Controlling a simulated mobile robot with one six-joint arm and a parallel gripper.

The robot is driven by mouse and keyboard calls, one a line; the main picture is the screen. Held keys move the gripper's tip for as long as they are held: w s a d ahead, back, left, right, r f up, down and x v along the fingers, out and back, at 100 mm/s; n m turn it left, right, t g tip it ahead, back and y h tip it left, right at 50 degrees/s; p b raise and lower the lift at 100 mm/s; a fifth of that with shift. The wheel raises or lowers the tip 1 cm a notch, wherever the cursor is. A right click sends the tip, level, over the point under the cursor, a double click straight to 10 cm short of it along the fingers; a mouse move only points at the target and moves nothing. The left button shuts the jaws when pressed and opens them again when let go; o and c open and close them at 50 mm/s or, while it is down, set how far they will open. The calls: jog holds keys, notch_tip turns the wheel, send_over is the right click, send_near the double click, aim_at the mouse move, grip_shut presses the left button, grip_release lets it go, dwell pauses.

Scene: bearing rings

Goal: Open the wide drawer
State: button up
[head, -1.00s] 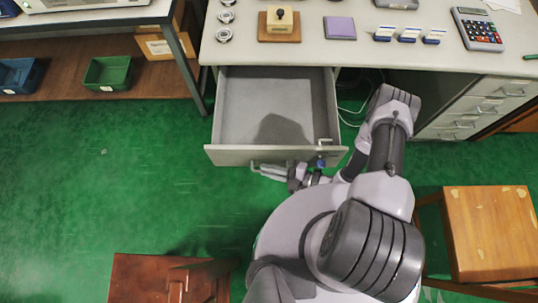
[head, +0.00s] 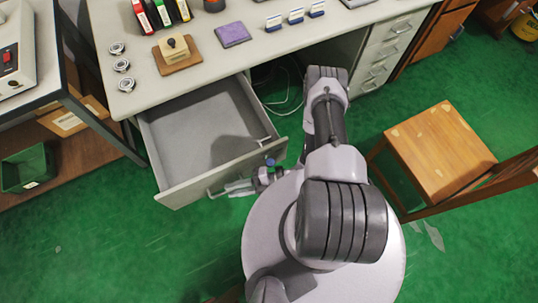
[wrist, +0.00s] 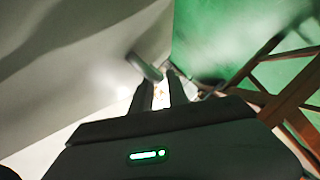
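The wide drawer (head: 195,112) is a grey, empty tray under the left part of the desk. It stands pulled well out, with its inside floor in view. Its front panel (head: 225,172) carries a bar handle (head: 212,192). My gripper (head: 238,187) is low, just outside the front panel and beside the handle. In the wrist view the two dark fingers (wrist: 160,82) are apart, with a bright gap between them.
The desk top (head: 190,85) holds a stamp on a brown block (head: 175,52), a purple pad (head: 233,34) and several bearing rings. A narrow drawer stack (head: 385,50) stands right of the knee space. A wooden chair (head: 440,145) is at the right. Green floor is clear at lower left.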

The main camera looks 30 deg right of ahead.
jog(key=p+v, duration=0.2)
jog(key=v, duration=1.2)
jog(key=shift+s+d, duration=0.2)
jog(key=shift+d, duration=0.15)
